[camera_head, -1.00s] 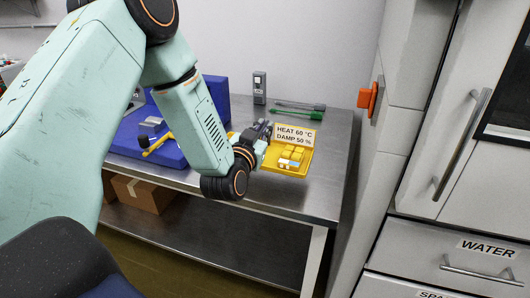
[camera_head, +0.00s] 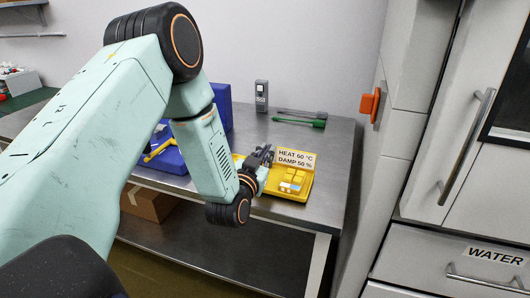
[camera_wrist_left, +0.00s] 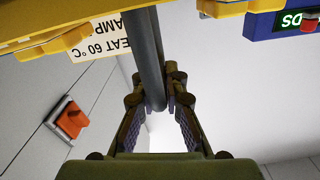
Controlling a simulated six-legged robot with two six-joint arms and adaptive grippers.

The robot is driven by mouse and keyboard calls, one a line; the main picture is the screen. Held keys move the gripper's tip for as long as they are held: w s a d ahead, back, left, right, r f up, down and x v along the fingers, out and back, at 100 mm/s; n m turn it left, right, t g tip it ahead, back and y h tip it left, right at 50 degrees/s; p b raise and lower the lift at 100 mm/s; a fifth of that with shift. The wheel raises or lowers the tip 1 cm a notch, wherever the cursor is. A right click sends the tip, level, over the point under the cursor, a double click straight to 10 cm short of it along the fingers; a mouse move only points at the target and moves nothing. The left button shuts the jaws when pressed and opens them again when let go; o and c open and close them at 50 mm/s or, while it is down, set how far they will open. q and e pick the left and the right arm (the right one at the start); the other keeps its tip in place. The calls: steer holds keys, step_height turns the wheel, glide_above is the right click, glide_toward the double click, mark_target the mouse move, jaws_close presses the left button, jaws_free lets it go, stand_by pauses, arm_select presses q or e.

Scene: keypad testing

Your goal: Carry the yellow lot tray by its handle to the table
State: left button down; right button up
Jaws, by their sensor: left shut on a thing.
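The yellow lot tray (camera_head: 305,190) shows in the head view over the steel table (camera_head: 334,180), near its front edge. It carries a sign reading HEAT 60 °C, DAMP 50 % and small yellow pieces. I cannot tell whether its bottom touches the table top. My left gripper (camera_head: 265,156) is at the tray's left side. In the left wrist view the left gripper (camera_wrist_left: 160,105) is shut on the tray's dark grey handle bar (camera_wrist_left: 146,50), with the yellow tray (camera_wrist_left: 40,18) at the top. My right gripper is out of view.
A blue case (camera_head: 170,160) stands on the table, partly behind my arm. A grey device (camera_head: 261,95) and green-handled tools (camera_head: 300,122) are at the back. White cabinets (camera_head: 425,175) with an orange fitting (camera_head: 370,103) stand to the right. A cardboard box (camera_head: 150,203) is below.

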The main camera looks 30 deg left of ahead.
arm_select(q)
steer(key=shift+w+f, duration=0.1)
steer(key=shift+f, duration=0.1)
steer(key=c, duration=1.9)
jaws_free()
steer(key=shift+d, duration=0.1)
steer(key=o, duration=0.5)
steer(key=shift+r, duration=0.1)
